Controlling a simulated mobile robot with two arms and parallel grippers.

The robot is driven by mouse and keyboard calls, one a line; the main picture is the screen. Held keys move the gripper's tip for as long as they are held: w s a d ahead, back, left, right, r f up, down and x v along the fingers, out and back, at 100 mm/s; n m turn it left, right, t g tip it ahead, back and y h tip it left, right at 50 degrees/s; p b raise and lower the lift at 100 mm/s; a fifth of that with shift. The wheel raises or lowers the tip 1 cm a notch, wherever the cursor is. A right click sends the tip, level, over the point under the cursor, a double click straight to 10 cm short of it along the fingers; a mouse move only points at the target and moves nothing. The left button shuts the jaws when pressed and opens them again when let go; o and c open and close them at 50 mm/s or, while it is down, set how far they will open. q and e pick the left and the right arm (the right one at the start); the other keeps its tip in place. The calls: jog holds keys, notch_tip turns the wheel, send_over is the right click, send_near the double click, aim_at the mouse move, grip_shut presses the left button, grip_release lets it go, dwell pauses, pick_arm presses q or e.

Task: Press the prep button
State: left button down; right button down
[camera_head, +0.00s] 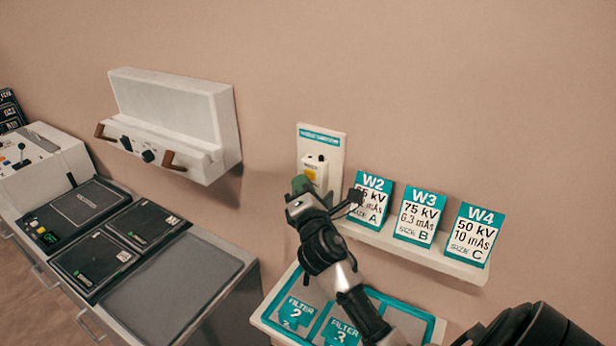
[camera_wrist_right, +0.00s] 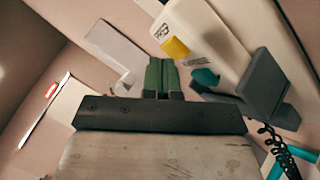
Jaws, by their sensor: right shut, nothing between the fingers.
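A white hand switch (camera_head: 316,166) hangs on a white wall plate (camera_head: 333,145) with a teal label strip. A yellow button (camera_head: 309,174) is on its front; its lettering is too small to read. My right gripper (camera_head: 301,184) is shut and empty, its green fingertips just below the yellow button in the head view. In the right wrist view the shut green fingers (camera_wrist_right: 161,76) point up, left of the white switch body with the yellow button (camera_wrist_right: 175,48). They look apart from it there; contact cannot be told. My left gripper is not in view.
A small shelf (camera_head: 455,265) with cards W2 (camera_head: 373,187), W3 (camera_head: 420,212) and W4 (camera_head: 475,233) is close on the right. A teal-edged filter tray (camera_head: 437,330) lies below my right arm. A coiled cord (camera_wrist_right: 277,147) hangs by a grey holder (camera_wrist_right: 262,95).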

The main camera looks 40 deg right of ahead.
jog(key=shift+s+a, duration=0.35)
jog(key=shift+a, duration=0.35)
jog(key=shift+a, duration=0.1)
jog(key=a, duration=0.1)
jog(key=s+a, duration=0.1)
jog(key=a, duration=0.1)
jog(key=s+a, duration=0.1)
jog(key=shift+a, duration=0.2)
dwell(0.6)
